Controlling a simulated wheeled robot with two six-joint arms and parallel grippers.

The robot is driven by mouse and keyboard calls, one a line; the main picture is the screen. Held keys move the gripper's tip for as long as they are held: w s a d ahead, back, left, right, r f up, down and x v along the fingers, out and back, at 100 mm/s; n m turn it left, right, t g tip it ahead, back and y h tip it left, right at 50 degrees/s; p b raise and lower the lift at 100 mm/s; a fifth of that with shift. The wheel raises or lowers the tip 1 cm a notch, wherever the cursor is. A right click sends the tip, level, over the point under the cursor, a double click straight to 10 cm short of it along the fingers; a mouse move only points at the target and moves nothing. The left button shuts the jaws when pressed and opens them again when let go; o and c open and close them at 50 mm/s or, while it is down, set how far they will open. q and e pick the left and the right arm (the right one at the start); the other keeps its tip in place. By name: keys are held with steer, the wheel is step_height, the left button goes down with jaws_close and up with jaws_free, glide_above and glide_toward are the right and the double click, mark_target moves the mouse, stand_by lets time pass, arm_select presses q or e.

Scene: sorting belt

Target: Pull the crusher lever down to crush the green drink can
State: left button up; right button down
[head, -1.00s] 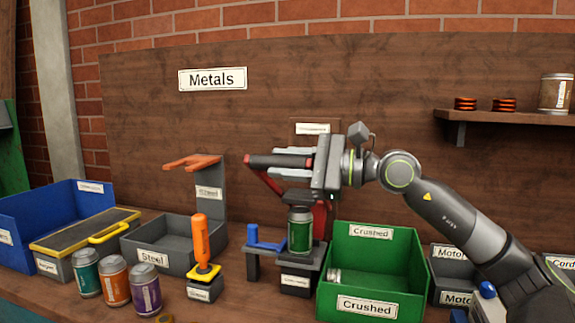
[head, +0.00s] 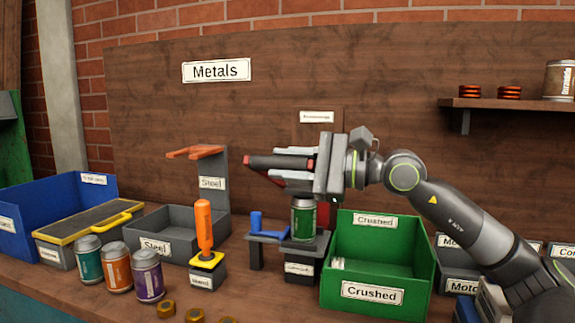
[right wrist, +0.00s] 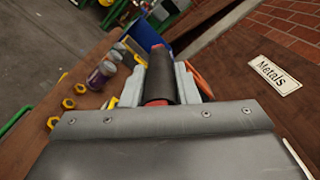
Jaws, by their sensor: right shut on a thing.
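The green can (head: 303,219) stands upright on the crusher's dark base (head: 303,256), left of the green crate. My right gripper (head: 283,165) is shut on the black grip of the crusher lever (head: 262,161), which lies about level just above the can. In the right wrist view the dark lever grip (right wrist: 160,78) with red at its near end sits between my two pale fingers. The gripper body hides the press plate and most of the red lever arm. My left gripper is not in view.
A green Crushed crate (head: 372,291) stands right of the crusher. A grey Steel tray (head: 171,247), an orange-handled tool (head: 204,225) and three cans (head: 118,268) are at the left. Several brass nuts (head: 166,309) lie at the front. A shelf (head: 490,104) is at upper right.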

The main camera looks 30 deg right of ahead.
stand_by(0.3)
steer(key=c, duration=1.1)
jaws_free()
steer(key=shift+f, duration=0.1)
